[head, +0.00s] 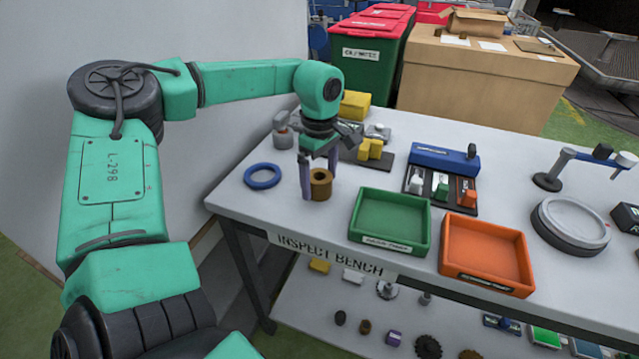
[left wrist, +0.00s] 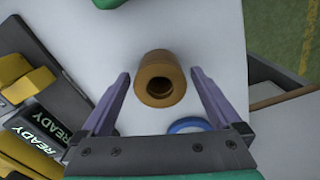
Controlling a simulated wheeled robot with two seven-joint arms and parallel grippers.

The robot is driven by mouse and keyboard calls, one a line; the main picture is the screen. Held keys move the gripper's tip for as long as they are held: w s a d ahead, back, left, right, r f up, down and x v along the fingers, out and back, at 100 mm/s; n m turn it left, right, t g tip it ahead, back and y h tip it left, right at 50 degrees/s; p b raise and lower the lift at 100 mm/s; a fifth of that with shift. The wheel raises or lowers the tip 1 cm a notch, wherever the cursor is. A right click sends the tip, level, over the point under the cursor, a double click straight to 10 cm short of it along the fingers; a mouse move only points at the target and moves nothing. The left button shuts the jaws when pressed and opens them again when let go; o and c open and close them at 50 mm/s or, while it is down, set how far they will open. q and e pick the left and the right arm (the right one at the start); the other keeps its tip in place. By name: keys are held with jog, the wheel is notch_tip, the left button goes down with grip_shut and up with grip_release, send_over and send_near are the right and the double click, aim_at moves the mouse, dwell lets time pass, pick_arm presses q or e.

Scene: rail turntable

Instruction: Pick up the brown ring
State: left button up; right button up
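The brown ring (head: 320,184) stands on the inspection bench as a short, thick cylinder with a round hole in its top. My left gripper (head: 318,195) is over the bench at the ring, pointing down. In the left wrist view the brown ring (left wrist: 160,80) sits between the two purple fingers (left wrist: 160,85), with a visible gap on each side. The left gripper is open and holds nothing. One finger shows left of the ring in the head view, and the other is partly behind it. My right gripper is not in view.
A blue ring (head: 262,176) lies left of the gripper. A green tray (head: 390,246) and an orange tray (head: 487,284) stand to the right. Yellow blocks on a dark fixture (head: 385,160) are just behind. The bench's front edge is close.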

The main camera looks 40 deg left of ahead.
pick_arm(q)
jog(key=shift+r, duration=0.1)
grip_shut()
